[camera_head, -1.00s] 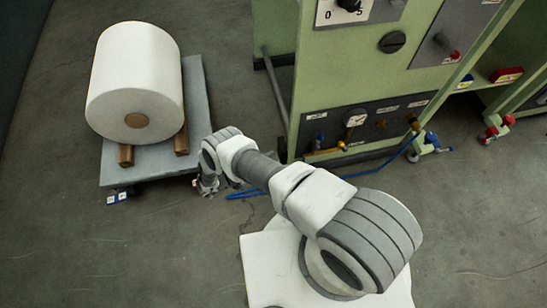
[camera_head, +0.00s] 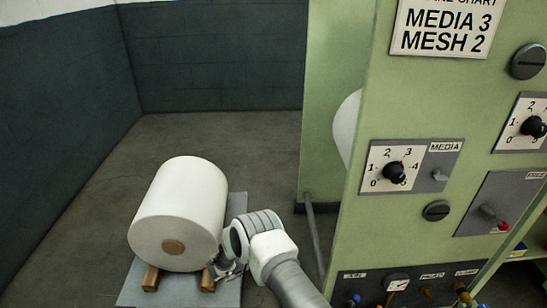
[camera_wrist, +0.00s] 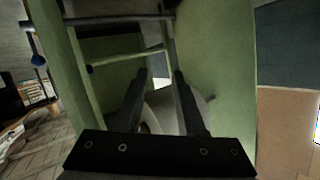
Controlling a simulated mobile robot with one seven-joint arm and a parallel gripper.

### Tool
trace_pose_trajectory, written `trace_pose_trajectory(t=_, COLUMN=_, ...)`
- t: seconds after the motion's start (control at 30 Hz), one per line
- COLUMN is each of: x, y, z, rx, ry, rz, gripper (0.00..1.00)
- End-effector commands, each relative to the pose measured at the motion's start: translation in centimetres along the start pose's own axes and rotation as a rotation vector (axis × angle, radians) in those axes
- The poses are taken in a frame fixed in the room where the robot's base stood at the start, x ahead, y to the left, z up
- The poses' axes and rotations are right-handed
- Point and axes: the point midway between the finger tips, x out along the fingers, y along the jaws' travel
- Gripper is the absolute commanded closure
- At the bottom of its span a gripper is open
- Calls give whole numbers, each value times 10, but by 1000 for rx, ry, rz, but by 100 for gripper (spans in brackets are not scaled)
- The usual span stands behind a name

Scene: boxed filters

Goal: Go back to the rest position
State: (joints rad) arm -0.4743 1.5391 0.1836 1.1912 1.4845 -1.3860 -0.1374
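My gripper (camera_head: 228,268) is small and partly hidden beneath my wrist in the head view, just right of the large white roll. In the wrist view, its two dark fingers (camera_wrist: 162,85) stand apart with a gap between the tips. I see nothing held between them. The fingers point toward a green frame with cross bars (camera_wrist: 125,58). A pale rounded shape shows dimly behind the fingers, and I cannot tell what it is.
The white roll (camera_head: 180,208) lies on wooden blocks on a grey pallet (camera_head: 170,291), close to my wrist. A green machine (camera_head: 340,235) with knobs and a "MEDIA 3 MESH 2" sign stands at right. Bare floor (camera_head: 225,135) lies behind the roll, before dark walls.

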Motion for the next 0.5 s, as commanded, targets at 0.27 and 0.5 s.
trace_pose_trajectory(t=0.27, x=-11, y=-123, z=-87, rx=80, ry=-203, rz=-256, gripper=62)
trace_pose_trajectory(t=0.5, x=-39, y=-190, z=-173, rx=75, ry=-346, rz=-469, gripper=62)
